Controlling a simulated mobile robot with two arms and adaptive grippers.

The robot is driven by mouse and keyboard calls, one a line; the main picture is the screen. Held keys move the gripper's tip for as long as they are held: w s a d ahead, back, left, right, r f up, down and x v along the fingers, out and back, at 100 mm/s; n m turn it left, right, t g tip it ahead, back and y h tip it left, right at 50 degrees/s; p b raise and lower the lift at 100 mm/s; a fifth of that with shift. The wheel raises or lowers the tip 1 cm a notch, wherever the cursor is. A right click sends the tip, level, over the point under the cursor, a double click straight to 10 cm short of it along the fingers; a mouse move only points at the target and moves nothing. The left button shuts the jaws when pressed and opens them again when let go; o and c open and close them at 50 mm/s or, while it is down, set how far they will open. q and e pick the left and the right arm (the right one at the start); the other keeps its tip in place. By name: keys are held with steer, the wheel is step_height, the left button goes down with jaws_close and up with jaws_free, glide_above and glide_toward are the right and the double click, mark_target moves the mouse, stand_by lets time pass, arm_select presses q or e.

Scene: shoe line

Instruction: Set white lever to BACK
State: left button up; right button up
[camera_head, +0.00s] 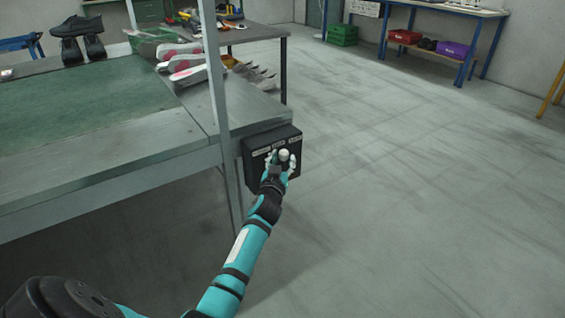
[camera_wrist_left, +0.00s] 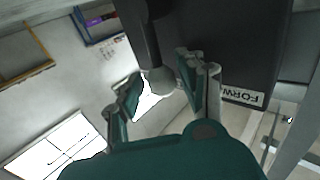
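The black control box (camera_head: 262,172) is fixed at the corner of the workbench, with white labels along its top edge. The white lever's round knob (camera_head: 283,155) shows at my left gripper (camera_head: 280,163) in the head view. In the left wrist view the lever's dark shaft and pale knob (camera_wrist_left: 160,80) lie between the two fingers of my left gripper (camera_wrist_left: 160,92). The fingers are open, with a visible gap on the left side of the knob. My right gripper is not in view.
The workbench (camera_head: 110,160) with a green belt (camera_head: 80,112) lies left of the box, and a metal post (camera_head: 214,70) rises near its corner. Shoe parts (camera_head: 185,62) lie on the bench. The floor to the right is clear.

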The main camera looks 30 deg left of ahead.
arm_select(q)
jaws_close()
stand_by(0.3)
